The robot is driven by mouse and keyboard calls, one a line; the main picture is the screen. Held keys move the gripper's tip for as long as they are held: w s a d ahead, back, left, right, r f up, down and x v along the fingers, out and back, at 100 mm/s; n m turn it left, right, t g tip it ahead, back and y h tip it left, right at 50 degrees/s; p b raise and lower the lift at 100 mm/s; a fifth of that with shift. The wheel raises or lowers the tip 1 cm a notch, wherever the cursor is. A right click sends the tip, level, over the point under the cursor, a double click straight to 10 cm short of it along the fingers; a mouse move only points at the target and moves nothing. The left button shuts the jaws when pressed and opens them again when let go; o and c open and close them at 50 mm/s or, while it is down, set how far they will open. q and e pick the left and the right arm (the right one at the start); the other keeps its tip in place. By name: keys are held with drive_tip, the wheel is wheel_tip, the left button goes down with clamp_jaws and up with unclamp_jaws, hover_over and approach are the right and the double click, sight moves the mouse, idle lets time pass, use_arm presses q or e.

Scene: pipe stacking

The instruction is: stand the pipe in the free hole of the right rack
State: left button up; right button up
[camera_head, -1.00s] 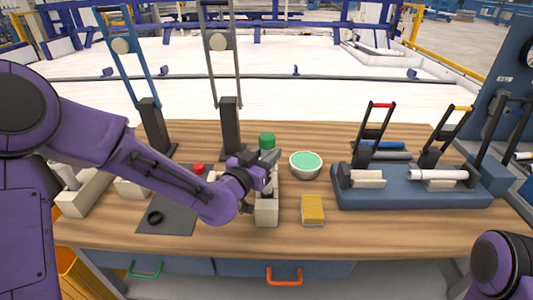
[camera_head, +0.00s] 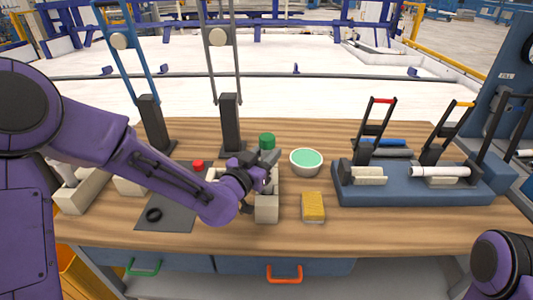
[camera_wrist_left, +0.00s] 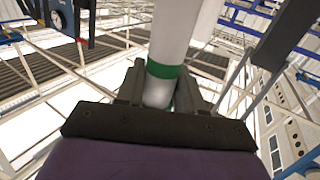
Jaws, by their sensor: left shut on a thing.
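My left gripper (camera_head: 262,178) is shut on a pipe, over a pale beige rack (camera_head: 267,212) near the middle of the table. In the left wrist view the pipe (camera_wrist_left: 178,32) is white with a green band, and the gripper's dark fingers (camera_wrist_left: 163,92) close around it just below the band. In the head view the gripper and arm hide most of the pipe and the rack's holes, so I cannot tell whether the pipe is in a hole. Another beige rack (camera_head: 82,197) stands at the far left. My right gripper is not in view.
A yellow sponge (camera_head: 313,206) and a green-filled bowl (camera_head: 306,161) are right of the rack. A green-topped object (camera_head: 267,141) stands behind. A blue stand (camera_head: 400,195) bears a white pipe (camera_head: 425,171). A grey mat (camera_head: 172,219) with a black ring (camera_head: 153,215) lies left.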

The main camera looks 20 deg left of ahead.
use_arm(q)
drive_tip(key=shift+f+b, duration=2.75)
drive_tip(key=shift+f, duration=0.5)
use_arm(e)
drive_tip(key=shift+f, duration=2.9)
use_arm(q)
drive_tip(key=o, duration=1.1)
drive_tip(key=shift+s, duration=0.1)
